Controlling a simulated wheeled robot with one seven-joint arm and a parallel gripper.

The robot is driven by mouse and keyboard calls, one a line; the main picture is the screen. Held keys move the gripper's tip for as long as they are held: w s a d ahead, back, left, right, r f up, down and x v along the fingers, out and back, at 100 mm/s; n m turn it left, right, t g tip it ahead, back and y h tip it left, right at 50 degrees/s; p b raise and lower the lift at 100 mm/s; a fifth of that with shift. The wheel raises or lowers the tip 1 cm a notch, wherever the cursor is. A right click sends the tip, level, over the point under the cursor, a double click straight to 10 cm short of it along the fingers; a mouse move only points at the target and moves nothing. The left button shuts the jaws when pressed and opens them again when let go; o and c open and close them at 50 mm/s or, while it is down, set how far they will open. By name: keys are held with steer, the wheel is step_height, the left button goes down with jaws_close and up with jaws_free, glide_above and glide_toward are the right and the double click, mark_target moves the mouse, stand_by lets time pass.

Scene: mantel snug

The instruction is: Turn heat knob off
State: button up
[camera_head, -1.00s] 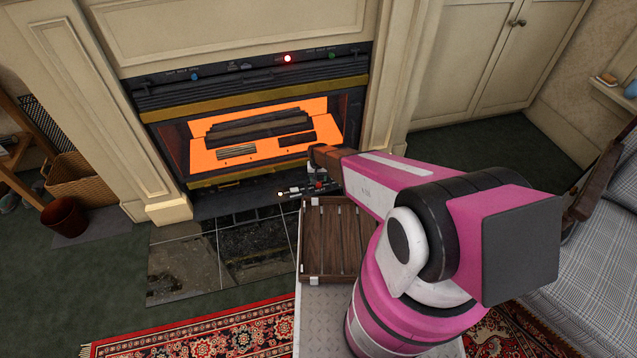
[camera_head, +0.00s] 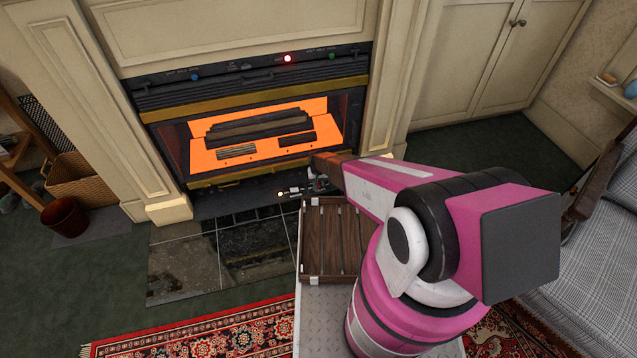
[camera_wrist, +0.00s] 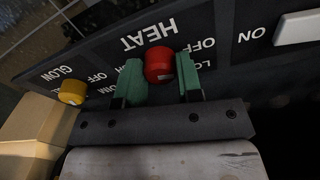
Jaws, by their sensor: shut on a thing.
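The red heat knob (camera_wrist: 159,65) sits on a dark panel under the word HEAT, which reads upside down in the wrist view, with OFF and LO lettering beside it. My gripper (camera_wrist: 160,75) has one green finger on each side of the knob and is shut on it. Which mark the knob points to cannot be told. In the head view my gripper (camera_head: 316,182) is low in front of the lit fireplace (camera_head: 265,138), at the right end of its lower panel. There my arm and gripper mostly hide the knob.
A yellow knob (camera_wrist: 72,92) marked GLOW is left of the gripper, and a white switch (camera_wrist: 298,28) by ON is to the right. A slatted wooden crate (camera_head: 335,275) stands just below my forearm. The tiled hearth (camera_head: 185,270) to the left is clear.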

mark_target(319, 183)
steer(key=shift+n, duration=1.3)
steer(key=o, duration=0.9)
steer(key=shift+r, duration=0.15)
step_height(319, 183, up, 11)
steer(key=shift+f, duration=0.1)
steer(key=shift+d, duration=0.1)
